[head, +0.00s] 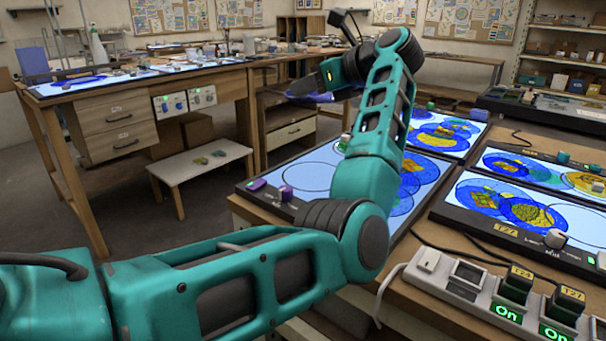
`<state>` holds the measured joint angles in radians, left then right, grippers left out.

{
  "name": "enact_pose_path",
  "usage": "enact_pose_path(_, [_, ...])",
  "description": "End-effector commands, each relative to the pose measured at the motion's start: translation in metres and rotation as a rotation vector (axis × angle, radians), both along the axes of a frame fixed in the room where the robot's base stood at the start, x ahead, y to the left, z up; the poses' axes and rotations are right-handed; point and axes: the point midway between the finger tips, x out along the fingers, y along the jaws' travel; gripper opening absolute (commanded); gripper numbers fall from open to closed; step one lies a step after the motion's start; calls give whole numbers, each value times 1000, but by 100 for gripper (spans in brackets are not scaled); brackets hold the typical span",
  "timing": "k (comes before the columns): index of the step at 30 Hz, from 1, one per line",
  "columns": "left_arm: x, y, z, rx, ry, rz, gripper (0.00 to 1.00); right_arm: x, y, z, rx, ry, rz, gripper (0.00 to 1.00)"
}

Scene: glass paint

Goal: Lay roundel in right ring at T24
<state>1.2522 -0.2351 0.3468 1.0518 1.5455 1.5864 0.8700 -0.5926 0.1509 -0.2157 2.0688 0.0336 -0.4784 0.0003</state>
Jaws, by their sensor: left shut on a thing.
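My left gripper (312,86) is raised above the workbench and shut on a flat dark blue piece, the roundel (322,98), seen nearly edge-on. My own left arm crosses the middle of the view. Below it lies a lit panel (262,193) with a black ring outline (308,178) that looks bare inside. The right part of this panel, with blue glass (406,201), is largely hidden by my arm, and no label on it is readable. My right gripper is out of view.
A lit panel labelled T27 (507,229) with blue and yellow glass lies at right. A power strip (436,283) at the front carries plugs marked T24 (519,278) and T27 (570,295), both showing "On". More lit panels stand behind. A low white table (200,160) stands at left.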

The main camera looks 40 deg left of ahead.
Motion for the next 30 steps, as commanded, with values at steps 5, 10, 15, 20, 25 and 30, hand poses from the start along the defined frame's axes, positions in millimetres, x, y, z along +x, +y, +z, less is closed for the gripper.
enact_pose_path(5, [-1,0,-51,1,5,0,0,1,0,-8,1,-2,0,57])
enact_pose_path(10, [0,1,-96,2,4,0,0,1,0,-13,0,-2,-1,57])
enact_pose_path(15, [0,0,-130,2,2,0,0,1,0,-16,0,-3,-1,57])
enact_pose_path(20, [0,1,-143,1,-1,0,0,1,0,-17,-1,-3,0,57])
enact_pose_path(25, [0,0,-159,1,2,0,0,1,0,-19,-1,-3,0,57])
enact_pose_path(30, [0,0,-184,1,1,1,0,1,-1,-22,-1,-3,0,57])
